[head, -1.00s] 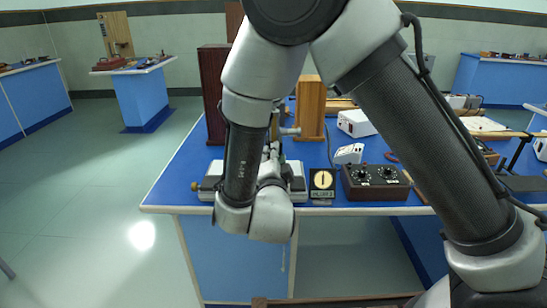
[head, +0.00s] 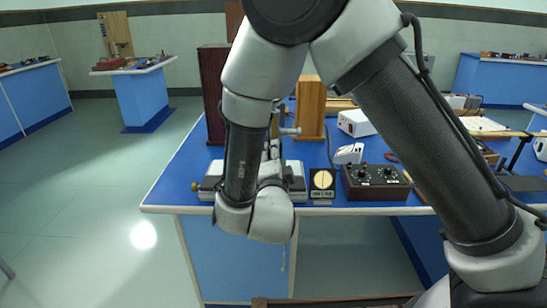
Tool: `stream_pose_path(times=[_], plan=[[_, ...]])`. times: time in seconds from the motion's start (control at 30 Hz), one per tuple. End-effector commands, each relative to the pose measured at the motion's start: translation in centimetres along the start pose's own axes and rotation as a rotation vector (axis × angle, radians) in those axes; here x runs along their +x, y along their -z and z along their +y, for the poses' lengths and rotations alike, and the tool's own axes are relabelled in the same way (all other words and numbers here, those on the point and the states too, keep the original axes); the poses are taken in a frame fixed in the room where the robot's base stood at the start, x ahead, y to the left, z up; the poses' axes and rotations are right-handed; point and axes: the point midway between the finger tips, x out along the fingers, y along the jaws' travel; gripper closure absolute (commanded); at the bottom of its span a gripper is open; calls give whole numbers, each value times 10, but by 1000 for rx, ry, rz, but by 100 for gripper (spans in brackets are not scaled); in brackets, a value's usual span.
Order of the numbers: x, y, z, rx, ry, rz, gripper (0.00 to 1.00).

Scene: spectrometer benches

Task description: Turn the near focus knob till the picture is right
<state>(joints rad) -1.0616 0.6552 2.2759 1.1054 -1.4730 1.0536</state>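A grey-based bench instrument (head: 298,186) stands at the front left of the blue bench, largely hidden behind my arm. A small brass knob (head: 195,186) shows at its left end; I cannot tell whether this is the near focus knob. A grey tube with a knob-like end (head: 290,132) sticks out higher up, right of my forearm. A small black picture panel (head: 322,182) stands just right of the instrument. It shows a pale yellow disc with a thin, slightly slanted line, above a label too small to read. My gripper is hidden behind my own wrist.
A dark box with two dials (head: 376,182) stands right of the panel. A dark red upright block (head: 212,95) and a wooden block (head: 311,108) stand behind the instrument. The floor at left is clear.

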Motion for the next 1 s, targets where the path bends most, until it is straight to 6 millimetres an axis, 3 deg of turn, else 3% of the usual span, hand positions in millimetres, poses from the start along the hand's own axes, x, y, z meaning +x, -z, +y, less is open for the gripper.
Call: stream_pose_path(times=[0.37,0.8,1.0], plan=[[-7,-1,-1,0,2,-1,49],[-95,-1,-1,0,3,-5,49],[-117,0,0,0,2,-1,49]])
